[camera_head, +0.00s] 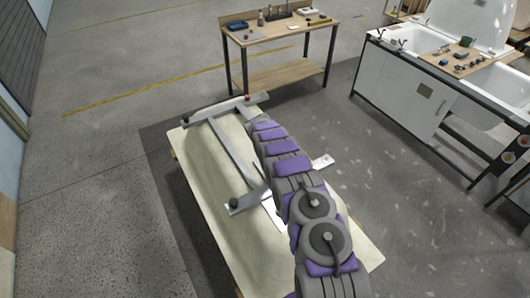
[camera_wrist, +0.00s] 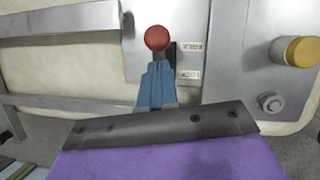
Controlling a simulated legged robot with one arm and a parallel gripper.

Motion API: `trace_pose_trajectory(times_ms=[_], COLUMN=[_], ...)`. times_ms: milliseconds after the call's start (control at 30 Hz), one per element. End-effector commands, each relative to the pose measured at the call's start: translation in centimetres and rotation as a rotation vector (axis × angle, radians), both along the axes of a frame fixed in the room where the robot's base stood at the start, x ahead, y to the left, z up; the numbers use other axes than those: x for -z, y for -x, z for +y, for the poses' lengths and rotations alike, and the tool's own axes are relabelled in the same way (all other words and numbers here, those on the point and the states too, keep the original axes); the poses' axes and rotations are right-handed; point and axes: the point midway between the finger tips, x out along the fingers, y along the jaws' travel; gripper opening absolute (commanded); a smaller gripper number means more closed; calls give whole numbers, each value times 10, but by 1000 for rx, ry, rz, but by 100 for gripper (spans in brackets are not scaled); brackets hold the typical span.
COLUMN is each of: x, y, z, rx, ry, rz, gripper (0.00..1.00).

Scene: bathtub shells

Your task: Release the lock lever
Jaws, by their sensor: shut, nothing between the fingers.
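The lock lever, with a red ball knob (camera_wrist: 157,38), shows on a grey metal plate (camera_wrist: 200,20) in the wrist view. In the head view its small red knob (camera_head: 248,97) shows at the far end of the metal frame, just beyond the end of my arm. My gripper (camera_wrist: 158,68) shows in the wrist view as blue-grey fingers, shut and empty. Its tips appear just below the red knob, overlapping the lower part of the lever. I cannot tell whether they touch it.
A yellow-capped knob (camera_wrist: 303,51) and a bolt (camera_wrist: 270,102) sit right of the lever. The metal frame (camera_head: 232,150) lies on a cream board (camera_head: 195,165). A wooden workbench (camera_head: 280,30) stands behind. A white tub unit (camera_head: 400,88) stands right. Floor at left is clear.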

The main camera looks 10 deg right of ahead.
Motion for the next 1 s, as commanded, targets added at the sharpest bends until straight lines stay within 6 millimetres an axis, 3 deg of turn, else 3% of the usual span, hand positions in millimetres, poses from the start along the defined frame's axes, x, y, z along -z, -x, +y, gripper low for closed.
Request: trace_pose_trajectory(times_ms=[433, 1000], x=[3, 3], y=[-8, -9], z=[-23, -27], rx=[-2, -2], ry=[6, 8], rz=[-2, 0], gripper=[0, 0])
